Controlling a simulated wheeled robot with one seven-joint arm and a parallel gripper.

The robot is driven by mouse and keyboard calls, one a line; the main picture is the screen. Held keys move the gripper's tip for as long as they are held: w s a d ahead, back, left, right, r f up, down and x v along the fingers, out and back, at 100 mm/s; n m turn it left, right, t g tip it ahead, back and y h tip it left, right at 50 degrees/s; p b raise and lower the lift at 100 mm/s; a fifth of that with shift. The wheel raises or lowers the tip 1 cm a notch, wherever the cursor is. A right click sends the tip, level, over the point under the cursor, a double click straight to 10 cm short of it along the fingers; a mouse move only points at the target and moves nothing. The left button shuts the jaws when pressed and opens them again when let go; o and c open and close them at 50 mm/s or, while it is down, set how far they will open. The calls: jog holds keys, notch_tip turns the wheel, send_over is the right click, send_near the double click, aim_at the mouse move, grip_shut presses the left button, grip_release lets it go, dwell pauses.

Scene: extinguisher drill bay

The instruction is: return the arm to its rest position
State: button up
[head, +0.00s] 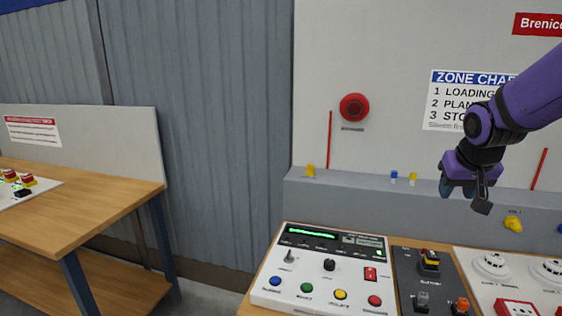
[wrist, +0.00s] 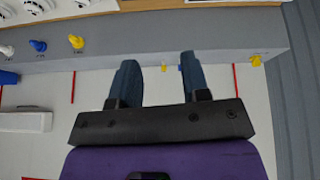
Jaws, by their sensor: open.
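My purple arm (head: 535,90) reaches in from the right edge of the head view. My gripper (head: 462,190) hangs in the air in front of the wall, beside the zone chart and above the right part of the bench. In the wrist view my gripper (wrist: 157,75) shows two dark blue fingers set apart, with nothing between them in its grasp. Small blue and yellow knobs on the grey ledge show beyond the fingers.
A white control panel (head: 328,270) with coloured buttons stands on the bench below. A dark switch plate (head: 410,268) and a detector board (head: 480,272) lie to its right. A grey ledge (head: 340,198) runs behind them. A wooden table (head: 95,215) stands at left.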

jog(key=s+a+r, duration=0.2)
jog(key=s, duration=0.5)
jog(key=s+a+r+n+y, duration=0.1)
jog(key=s+a+r, duration=0.1)
jog(key=s, duration=0.6)
jog(key=s+a+r+n, duration=0.1)
jog(key=s+a+r, duration=0.1)
jog(key=s, duration=0.5)
jog(key=shift+s+a+y, duration=0.3)
jog(key=shift+s+a, duration=0.1)
jog(key=shift+a, duration=0.1)
